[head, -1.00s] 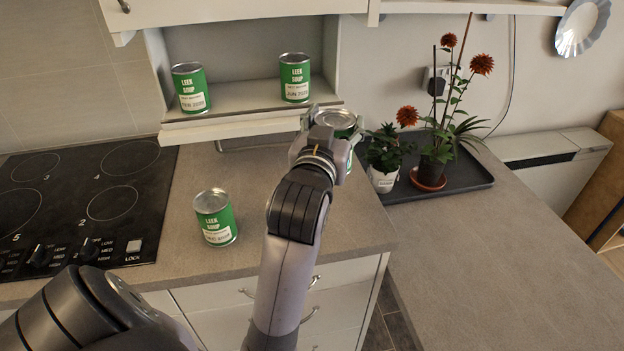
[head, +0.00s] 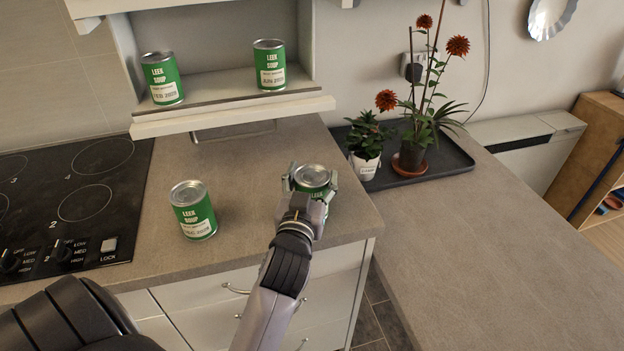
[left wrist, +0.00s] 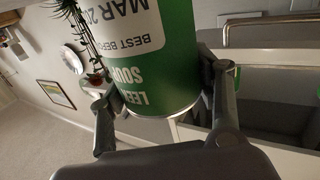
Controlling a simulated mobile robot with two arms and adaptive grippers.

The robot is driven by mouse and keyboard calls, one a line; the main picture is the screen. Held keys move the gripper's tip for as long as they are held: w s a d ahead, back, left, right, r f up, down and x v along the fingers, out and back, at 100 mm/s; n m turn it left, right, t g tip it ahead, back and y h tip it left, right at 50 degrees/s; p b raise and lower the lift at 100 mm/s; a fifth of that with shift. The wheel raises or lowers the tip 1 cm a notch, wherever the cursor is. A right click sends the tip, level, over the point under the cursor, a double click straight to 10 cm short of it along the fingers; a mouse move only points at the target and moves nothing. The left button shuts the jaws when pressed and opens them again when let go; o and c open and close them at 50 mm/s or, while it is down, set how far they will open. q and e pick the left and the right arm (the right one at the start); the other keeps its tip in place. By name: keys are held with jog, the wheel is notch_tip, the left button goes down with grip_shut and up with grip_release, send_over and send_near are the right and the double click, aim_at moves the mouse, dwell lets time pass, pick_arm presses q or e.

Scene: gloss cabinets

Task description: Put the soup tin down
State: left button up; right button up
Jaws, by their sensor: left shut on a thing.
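A green soup tin with a silver lid (head: 313,176) is in my left gripper (head: 310,190), over the right part of the counter near its corner. The fingers are closed around its sides. In the left wrist view the tin (left wrist: 150,50) sits between the fingers (left wrist: 165,100), its label partly reading "MAR 20" and "BEST BE". I cannot tell whether its base touches the counter. Another leek soup tin (head: 194,212) stands upright on the counter to the left. Two more stand in the cabinet, at left (head: 162,80) and right (head: 269,66). My right gripper is out of view.
A black hob (head: 80,190) lies at left. A dark tray (head: 440,165) with a small white-potted plant (head: 366,160) and a tall red-flowered plant (head: 420,140) is behind right. Counter (head: 250,165) is bare between the standing tin and the held one.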

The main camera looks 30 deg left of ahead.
pick_arm(q)
jog(key=shift+r, duration=0.1)
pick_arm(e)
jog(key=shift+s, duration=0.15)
pick_arm(q)
jog(key=o, duration=1.2)
jog(key=shift+f, duration=0.2)
jog(key=o, duration=0.4)
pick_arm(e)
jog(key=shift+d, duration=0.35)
